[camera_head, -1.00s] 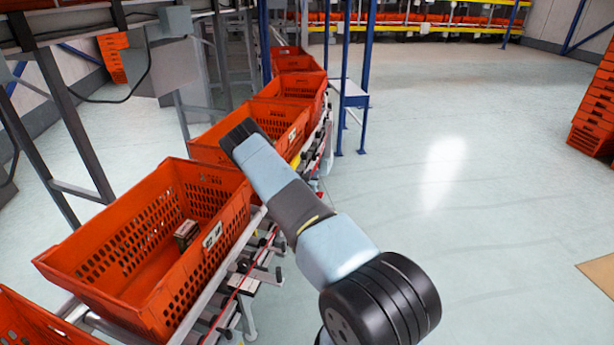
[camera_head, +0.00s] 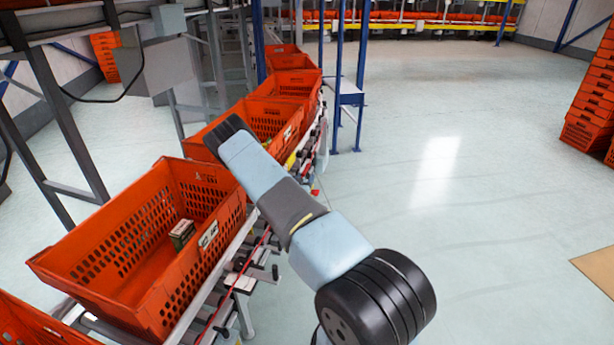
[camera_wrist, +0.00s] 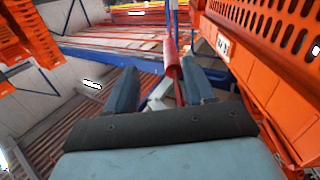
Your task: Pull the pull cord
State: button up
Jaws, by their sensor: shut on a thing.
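The red pull cord (camera_head: 211,322) runs along the side of the roller conveyor in the head view. In the wrist view a thick red sleeve (camera_wrist: 172,58) on a thin red line stands between the two grey fingers of my gripper (camera_wrist: 160,75). The sleeve is nearer the right finger in the picture. My gripper is shut on the cord, though the exact contact is hard to see.
An orange tote (camera_head: 150,250) with a small box (camera_head: 182,235) in it sits on the conveyor. More totes (camera_head: 262,120) stand behind it. A blue post frame (camera_head: 350,98) rises beyond. Stacked totes (camera_head: 590,110) stand at the right. The floor between is clear.

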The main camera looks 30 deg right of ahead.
jog(key=v, duration=0.9)
jog(key=shift+w, duration=0.15)
